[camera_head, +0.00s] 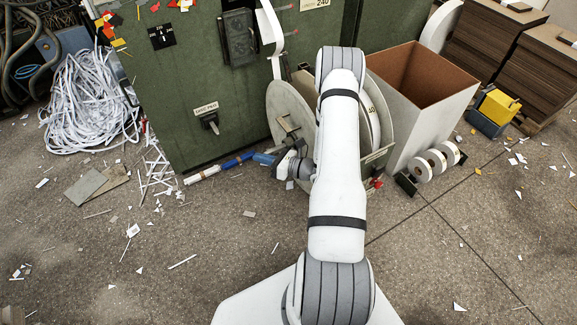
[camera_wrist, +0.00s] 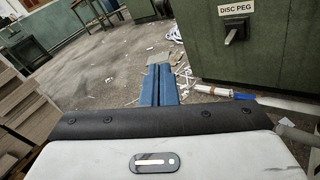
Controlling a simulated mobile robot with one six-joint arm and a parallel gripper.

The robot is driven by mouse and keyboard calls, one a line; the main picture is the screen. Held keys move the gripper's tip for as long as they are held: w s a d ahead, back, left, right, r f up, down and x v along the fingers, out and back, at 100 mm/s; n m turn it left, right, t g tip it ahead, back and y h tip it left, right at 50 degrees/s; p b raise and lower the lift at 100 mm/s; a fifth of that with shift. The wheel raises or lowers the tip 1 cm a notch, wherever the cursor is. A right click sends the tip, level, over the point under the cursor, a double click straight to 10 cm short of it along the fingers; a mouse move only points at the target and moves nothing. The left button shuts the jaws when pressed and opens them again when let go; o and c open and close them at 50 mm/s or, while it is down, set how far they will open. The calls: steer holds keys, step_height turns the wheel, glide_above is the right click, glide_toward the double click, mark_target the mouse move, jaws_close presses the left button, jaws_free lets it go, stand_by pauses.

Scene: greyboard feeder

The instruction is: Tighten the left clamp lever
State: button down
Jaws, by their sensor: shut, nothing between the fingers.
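My gripper (camera_wrist: 160,72) shows in the wrist view as two blue fingers side by side, shut and empty. In the head view my gripper (camera_head: 262,158) is at the left of the reel, low in front of the green cabinet, pointing left. The reel (camera_head: 279,100) has large pale discs and is partly hidden by my arm. A grey bracket-like part (camera_head: 289,128) sits on its left disc, just above my wrist. I cannot tell whether this is the left clamp lever. A small red part (camera_head: 376,183) shows at the reel's lower right.
The green cabinet (camera_head: 190,80) carries a black peg (camera_head: 210,122) labelled DISC PEG, also visible in the wrist view (camera_wrist: 236,33). A blue-and-white roll (camera_head: 203,174) lies at its foot. An open box (camera_head: 430,125) stands right of the reel. Scraps litter the otherwise open floor in front.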

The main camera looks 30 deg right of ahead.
steer(key=s+a+r+n+g+y, duration=0.1)
steer(key=s+a+r+n+g, duration=0.4)
steer(key=a+r+n+g, duration=0.3)
steer(key=s+a+r+n+g, duration=0.5)
steer(key=s+a+r+n, duration=0.1)
steer(key=r+n, duration=0.25)
steer(key=s+d+r+n+t+h, duration=0.1)
steer(key=s+d+r+n+h, duration=0.4)
steer(key=s+r+n+h, duration=0.6)
steer(key=s+n+h, duration=0.1)
steer(key=s+n, duration=0.1)
steer(key=n, duration=0.1)
steer(key=shift+s+r+n, duration=0.25)
steer(key=shift+r+n, duration=0.05)
steer(key=shift+n, duration=0.05)
steer(key=shift+d, duration=0.1)
